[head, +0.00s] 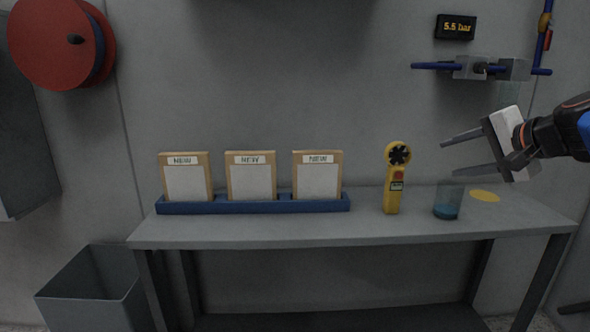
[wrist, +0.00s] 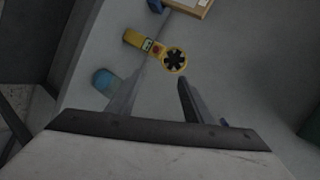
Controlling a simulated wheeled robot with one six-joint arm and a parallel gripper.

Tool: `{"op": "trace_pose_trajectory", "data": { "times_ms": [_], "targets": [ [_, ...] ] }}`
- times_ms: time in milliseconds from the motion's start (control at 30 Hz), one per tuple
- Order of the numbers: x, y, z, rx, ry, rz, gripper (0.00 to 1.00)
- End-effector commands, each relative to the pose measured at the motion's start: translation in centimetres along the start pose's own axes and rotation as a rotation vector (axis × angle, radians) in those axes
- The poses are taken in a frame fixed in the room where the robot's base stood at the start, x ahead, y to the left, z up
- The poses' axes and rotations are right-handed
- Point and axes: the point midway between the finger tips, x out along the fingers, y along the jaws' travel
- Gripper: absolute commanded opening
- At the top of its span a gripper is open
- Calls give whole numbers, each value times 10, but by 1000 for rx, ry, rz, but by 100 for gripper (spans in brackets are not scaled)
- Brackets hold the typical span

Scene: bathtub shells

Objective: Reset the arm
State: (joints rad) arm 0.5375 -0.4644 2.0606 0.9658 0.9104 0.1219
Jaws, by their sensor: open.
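My gripper (head: 462,154) is at the right of the head view, raised above the right part of the table. Its two fingers point left and are apart, with nothing between them. In the wrist view the two fingers (wrist: 158,95) also stand apart and empty. A yellow handheld meter (head: 393,178) with a round fan head stands upright on the table, to the left of the fingers and apart from them. It also shows in the wrist view (wrist: 148,44). A clear cup with blue contents (head: 447,204) stands below the gripper.
A grey table (head: 370,226) carries a blue rack (head: 250,206) with three wood-framed panels labelled NEW (head: 251,176). A yellow disc (head: 485,195) lies right of the cup. A valve pipe (head: 482,68) and a "5.5 bar" display (head: 455,27) are on the wall. A grey bin (head: 95,289) stands lower left.

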Motion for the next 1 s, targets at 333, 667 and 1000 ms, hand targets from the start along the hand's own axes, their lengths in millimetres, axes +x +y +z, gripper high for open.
{"op": "trace_pose_trajectory", "data": {
  "times_ms": [333,667,1000],
  "targets": [
    [2,128,144,-426,-222,296,46],
    [-28,252,212,-865,-383,515,46],
    [-41,298,222,-1050,-430,593,46]
  ]
}}
